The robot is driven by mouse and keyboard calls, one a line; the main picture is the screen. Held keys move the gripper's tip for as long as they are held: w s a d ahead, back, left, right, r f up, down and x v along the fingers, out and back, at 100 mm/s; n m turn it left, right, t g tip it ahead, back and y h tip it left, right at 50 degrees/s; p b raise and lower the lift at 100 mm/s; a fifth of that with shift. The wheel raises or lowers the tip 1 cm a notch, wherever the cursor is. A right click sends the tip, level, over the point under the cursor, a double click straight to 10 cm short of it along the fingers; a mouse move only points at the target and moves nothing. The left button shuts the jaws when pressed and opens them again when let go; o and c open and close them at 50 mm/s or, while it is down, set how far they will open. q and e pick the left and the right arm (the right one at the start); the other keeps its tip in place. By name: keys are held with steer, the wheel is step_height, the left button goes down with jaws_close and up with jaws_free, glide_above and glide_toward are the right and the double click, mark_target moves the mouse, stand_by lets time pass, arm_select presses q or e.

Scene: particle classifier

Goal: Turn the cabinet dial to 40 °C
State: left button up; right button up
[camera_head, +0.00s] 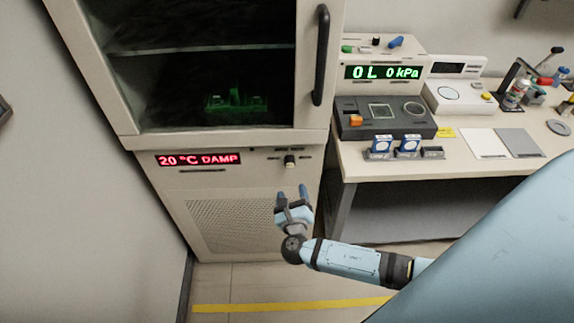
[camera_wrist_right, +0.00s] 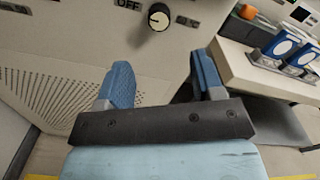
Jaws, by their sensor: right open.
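The cabinet (camera_head: 220,180) stands at the left in the head view, with a dark glass door above a front panel. Its red display (camera_head: 198,160) reads 20 °C DAMP. The cabinet dial (camera_head: 289,160) is a small knob on the panel right of the display. In the right wrist view the dial (camera_wrist_right: 159,17) is black-rimmed with a pale pointer, and the word OFF is printed to its left. My right gripper (camera_head: 293,191) is open and empty, below the dial and apart from it. Its two blue fingers (camera_wrist_right: 160,80) point towards the panel. My left gripper is not in view.
A bench (camera_head: 375,188) stands right of the cabinet. It holds a box with a green display (camera_head: 382,72), a dark instrument (camera_head: 385,118) and a white scale-like device (camera_head: 458,97). A black door handle (camera_head: 321,55) juts out above the dial. Floor in front is clear.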

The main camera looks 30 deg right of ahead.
mark_target(290, 165)
steer(key=x, duration=1.1)
steer(key=shift+w+p, duration=0.15)
steer(key=shift+p, duration=0.15)
steer(key=c, duration=0.9)
